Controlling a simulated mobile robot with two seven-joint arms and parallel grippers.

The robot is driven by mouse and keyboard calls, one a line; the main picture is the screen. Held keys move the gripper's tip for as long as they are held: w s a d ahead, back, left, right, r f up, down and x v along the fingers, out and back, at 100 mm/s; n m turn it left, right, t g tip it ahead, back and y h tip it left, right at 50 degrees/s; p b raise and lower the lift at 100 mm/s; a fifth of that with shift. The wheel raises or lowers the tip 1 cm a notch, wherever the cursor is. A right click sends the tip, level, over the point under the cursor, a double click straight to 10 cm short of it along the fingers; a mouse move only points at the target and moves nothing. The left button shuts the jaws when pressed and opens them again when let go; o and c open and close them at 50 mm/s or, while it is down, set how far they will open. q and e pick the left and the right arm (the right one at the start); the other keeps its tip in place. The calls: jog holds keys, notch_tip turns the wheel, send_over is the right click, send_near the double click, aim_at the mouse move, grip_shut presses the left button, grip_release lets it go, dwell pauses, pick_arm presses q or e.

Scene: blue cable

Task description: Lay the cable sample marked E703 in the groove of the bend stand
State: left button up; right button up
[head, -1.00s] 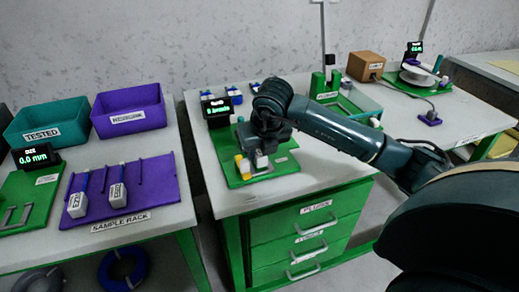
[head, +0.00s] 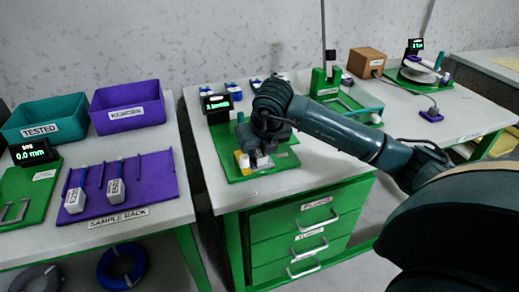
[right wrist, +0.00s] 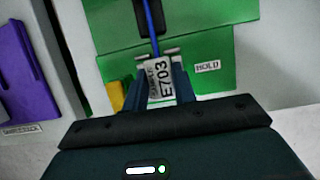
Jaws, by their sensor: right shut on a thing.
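The cable sample marked E703 shows in the right wrist view as a white tag (right wrist: 161,82) with a blue cable (right wrist: 152,22) running away from it. My right gripper (right wrist: 164,90) is shut on the tag. In the head view my right gripper (head: 257,158) is low over a green board (head: 283,162) on the middle bench, beside a yellow block (head: 243,162). In the right wrist view the cable lies over this board, which has a HOLD label (right wrist: 208,66). Whether the cable touches the board is unclear. I cannot pick out the bend stand's groove for certain. My left gripper is out of view.
A purple sample rack (head: 150,185) on the left bench holds two more tagged samples. Teal (head: 45,122) and purple (head: 128,108) bins stand behind it. A small display (head: 216,103) stands behind the board. A green stand (head: 328,84) and cardboard box (head: 366,62) are farther right.

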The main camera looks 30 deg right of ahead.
jog(key=o, duration=1.1)
jog(key=shift+r+p, duration=2.7)
jog(key=shift+r, duration=1.3)
